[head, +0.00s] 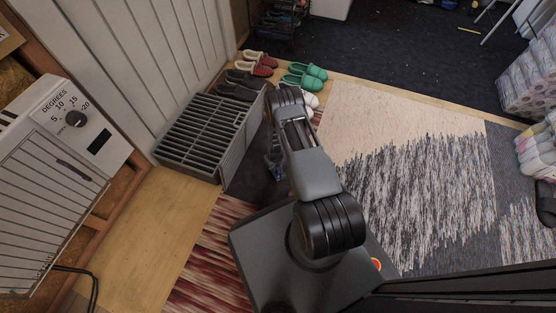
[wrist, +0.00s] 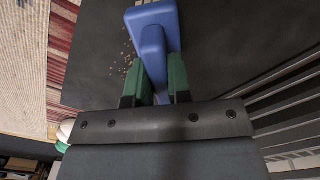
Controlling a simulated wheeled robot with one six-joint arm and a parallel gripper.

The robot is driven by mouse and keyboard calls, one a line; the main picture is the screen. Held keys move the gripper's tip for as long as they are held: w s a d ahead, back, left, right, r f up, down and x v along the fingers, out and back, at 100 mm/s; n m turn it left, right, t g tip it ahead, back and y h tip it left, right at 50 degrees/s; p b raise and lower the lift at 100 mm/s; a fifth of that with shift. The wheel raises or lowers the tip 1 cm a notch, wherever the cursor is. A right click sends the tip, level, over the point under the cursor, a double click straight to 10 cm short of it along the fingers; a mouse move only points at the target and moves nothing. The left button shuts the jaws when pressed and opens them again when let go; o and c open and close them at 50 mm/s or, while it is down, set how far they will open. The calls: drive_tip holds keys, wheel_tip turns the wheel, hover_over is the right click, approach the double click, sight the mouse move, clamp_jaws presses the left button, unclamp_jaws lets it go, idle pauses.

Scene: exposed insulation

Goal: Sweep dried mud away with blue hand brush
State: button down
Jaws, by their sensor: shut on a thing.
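In the wrist view, my gripper (wrist: 158,80) has its two green fingers shut on the blue hand brush (wrist: 153,42). The brush handle runs up from between the fingers to a wider blue head at the top edge, where a little pale bristle shows. Small brown crumbs of dried mud (wrist: 126,54) lie scattered on a dark mat (wrist: 90,60), just left of the brush. I cannot tell whether the bristles touch the mat. In the head view, my arm hides most of the gripper, the brush and the mud; part of the dark mat (head: 250,178) shows.
A grey slatted rack (head: 205,130) stands beside the mat on the left. Slippers, including a green pair (head: 304,76), sit beyond it. A red striped rug (head: 205,260) and a large pale and grey rug (head: 410,170) lie around. A white heater (head: 60,150) is at far left.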

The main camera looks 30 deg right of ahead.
drive_tip(key=shift+d+r+p, duration=0.1)
drive_tip(key=shift+r+p, duration=1.9)
drive_tip(key=shift+r, duration=1.4)
